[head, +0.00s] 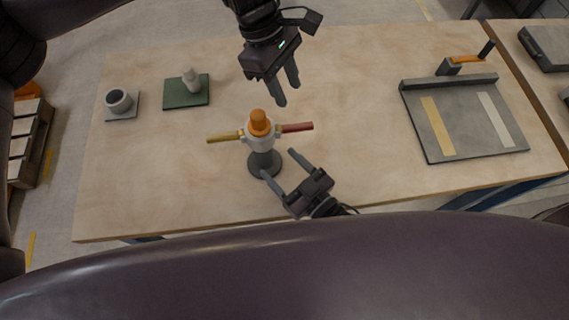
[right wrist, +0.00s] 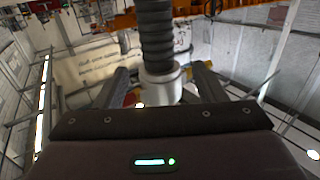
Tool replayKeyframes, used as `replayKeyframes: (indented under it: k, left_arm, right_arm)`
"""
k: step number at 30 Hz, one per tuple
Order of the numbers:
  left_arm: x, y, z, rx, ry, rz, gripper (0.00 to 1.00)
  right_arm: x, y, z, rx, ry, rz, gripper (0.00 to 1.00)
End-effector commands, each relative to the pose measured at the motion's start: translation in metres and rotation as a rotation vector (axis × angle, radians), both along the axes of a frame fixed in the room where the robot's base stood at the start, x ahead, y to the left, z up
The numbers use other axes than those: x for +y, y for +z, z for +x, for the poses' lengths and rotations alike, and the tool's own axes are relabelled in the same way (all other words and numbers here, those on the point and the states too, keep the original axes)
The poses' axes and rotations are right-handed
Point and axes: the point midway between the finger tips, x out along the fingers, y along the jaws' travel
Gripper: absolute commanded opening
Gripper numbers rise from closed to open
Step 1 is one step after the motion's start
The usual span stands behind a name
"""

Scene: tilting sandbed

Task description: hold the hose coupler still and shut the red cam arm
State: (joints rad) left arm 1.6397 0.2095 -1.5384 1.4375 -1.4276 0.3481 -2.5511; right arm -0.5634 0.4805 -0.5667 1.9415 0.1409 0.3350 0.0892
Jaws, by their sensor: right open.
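The hose coupler (head: 261,142) stands upright on a round dark base, with a pale body and an orange top. Its red cam arm (head: 297,127) sticks out to the right and its yellow cam arm (head: 224,137) to the left. My left gripper (head: 288,93) is open and empty, above and behind the coupler in the picture, apart from the red arm. My right gripper (head: 279,163) is open at the lower right of the coupler. In the right wrist view, the coupler's pale body (right wrist: 161,86) and a dark ribbed column (right wrist: 153,35) show between its two fingers, with gaps at both sides.
A grey tray (head: 430,140) with two pale strips lies at the right, an orange-handled tool (head: 464,60) behind it. At the left are a green mat (head: 178,101) with a white piece (head: 191,80) and a grey cup (head: 118,100). The wooden table around the coupler is clear.

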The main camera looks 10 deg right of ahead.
Motion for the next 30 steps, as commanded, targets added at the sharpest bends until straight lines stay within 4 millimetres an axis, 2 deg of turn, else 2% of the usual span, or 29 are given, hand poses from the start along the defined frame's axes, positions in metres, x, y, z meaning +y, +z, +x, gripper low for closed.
replayKeyframes:
  k: [5, 16, 21, 29, 30]
  left_arm:
    - [0.000, 0.000, 0.000, 0.000, 0.000, 0.000, 0.36]
    - [0.000, 0.000, 0.000, 0.000, 0.000, 0.000, 0.36]
    - [0.000, 0.000, 0.000, 0.000, 0.000, 0.000, 0.36]
    - [0.000, 0.000, 0.000, 0.000, 0.000, 0.000, 0.36]
    - [0.000, 0.000, 0.000, 0.000, 0.000, 0.000, 0.36]
  right_arm:
    - [0.007, 0.003, 0.018, -0.009, -0.003, 0.010, 0.64]
    - [0.036, 0.002, 0.062, -0.007, -0.003, 0.007, 0.64]
    - [0.042, 0.002, 0.069, -0.006, -0.001, 0.007, 0.64]
    - [0.042, 0.001, 0.069, -0.005, -0.002, 0.006, 0.64]
    - [0.042, 0.001, 0.069, -0.005, -0.002, 0.006, 0.59]
